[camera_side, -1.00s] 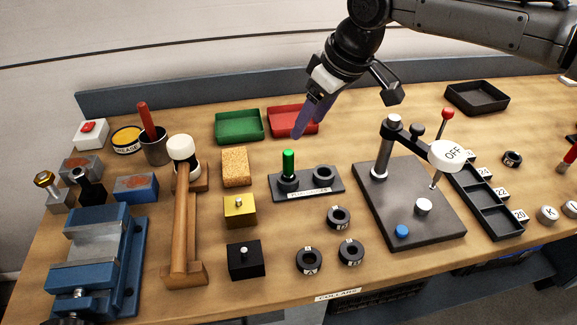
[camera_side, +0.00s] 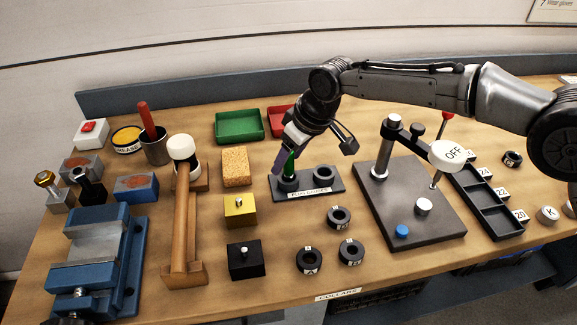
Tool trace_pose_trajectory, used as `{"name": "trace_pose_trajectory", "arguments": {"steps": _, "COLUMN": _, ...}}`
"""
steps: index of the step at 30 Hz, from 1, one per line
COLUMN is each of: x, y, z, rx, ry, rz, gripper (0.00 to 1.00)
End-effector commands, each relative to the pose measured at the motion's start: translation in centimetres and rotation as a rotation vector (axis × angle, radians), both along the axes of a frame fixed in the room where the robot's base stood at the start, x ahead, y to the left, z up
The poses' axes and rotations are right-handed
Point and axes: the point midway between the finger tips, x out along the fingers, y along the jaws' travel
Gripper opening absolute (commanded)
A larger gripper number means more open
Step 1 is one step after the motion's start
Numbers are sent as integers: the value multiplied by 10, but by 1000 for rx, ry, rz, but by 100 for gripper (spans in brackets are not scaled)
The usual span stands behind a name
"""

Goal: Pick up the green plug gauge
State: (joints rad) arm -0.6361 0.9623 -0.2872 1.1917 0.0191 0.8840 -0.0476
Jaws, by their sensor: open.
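The green plug gauge (camera_side: 290,164) stands upright in the left black ring of a dark holder plate (camera_side: 308,194) with a label on its front. Its upper part is partly covered by my gripper. My gripper (camera_side: 284,160) is open and has come down at the gauge, its purple fingers pointing down and to the left. One finger shows just left of the gauge. I cannot tell whether the fingers touch it.
An empty black ring (camera_side: 322,174) is on the holder's right side. A yellow block (camera_side: 239,212) and a sponge (camera_side: 236,167) stand to the left. Green (camera_side: 239,126) and red (camera_side: 279,122) trays lie behind. A dark stand plate (camera_side: 412,215) is to the right.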

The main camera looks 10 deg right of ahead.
Motion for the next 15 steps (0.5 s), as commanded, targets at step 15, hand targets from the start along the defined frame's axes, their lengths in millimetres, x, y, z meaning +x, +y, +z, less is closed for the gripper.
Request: {"name": "trace_pose_trajectory", "arguments": {"steps": 15, "x": 2, "y": 1, "z": -3, "rx": 1, "ry": -2, "rz": 0, "gripper": 25}}
